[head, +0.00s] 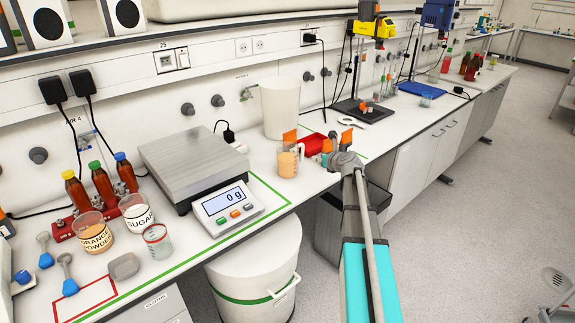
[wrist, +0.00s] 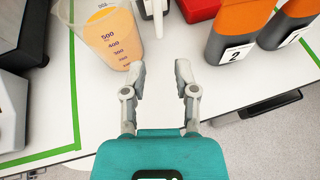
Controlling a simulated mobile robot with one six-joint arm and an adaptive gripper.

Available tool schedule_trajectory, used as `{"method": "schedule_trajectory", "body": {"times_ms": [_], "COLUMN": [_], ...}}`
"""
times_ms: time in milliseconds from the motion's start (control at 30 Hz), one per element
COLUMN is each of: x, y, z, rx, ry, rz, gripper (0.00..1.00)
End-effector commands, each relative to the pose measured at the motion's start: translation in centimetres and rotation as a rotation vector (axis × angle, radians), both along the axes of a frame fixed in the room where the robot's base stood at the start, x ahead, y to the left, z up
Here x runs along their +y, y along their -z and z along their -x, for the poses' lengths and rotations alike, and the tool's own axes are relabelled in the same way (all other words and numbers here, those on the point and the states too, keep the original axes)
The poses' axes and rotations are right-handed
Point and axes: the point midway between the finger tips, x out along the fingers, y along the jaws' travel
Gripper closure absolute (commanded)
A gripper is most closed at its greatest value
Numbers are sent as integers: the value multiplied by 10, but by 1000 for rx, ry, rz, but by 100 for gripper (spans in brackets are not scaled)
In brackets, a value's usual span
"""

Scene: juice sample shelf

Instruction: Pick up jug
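The jug (head: 287,162) is a clear measuring jug with orange liquid, upright on the white bench to the right of the scale. In the wrist view the jug (wrist: 112,38) is at the upper left, with its scale marks facing me and its top cut off. A pale upright piece (wrist: 157,14), apparently its handle, is just to its right. My gripper (wrist: 160,73) is open and empty, its fingers apart and pointing toward that piece without visibly touching it. In the head view my gripper (head: 345,160) is right of the jug at the bench's front edge.
Dark containers with orange tops (wrist: 240,28), one labelled 2, stand close on the right. A red object (wrist: 197,8) lies behind. The scale (head: 195,165), reading 0 g, is left of the jug. A large white vessel (head: 280,108) stands behind.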

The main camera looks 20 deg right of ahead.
Motion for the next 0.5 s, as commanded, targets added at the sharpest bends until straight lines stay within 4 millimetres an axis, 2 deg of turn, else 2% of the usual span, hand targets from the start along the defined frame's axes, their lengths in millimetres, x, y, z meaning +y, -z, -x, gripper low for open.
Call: {"method": "schedule_trajectory", "body": {"times_ms": [167,500], "x": [1,6], "y": [5,25], "z": [-10,-55], "rx": [1,1], "ry": [-2,-3], "rz": [2,2], "gripper": [62,62]}}
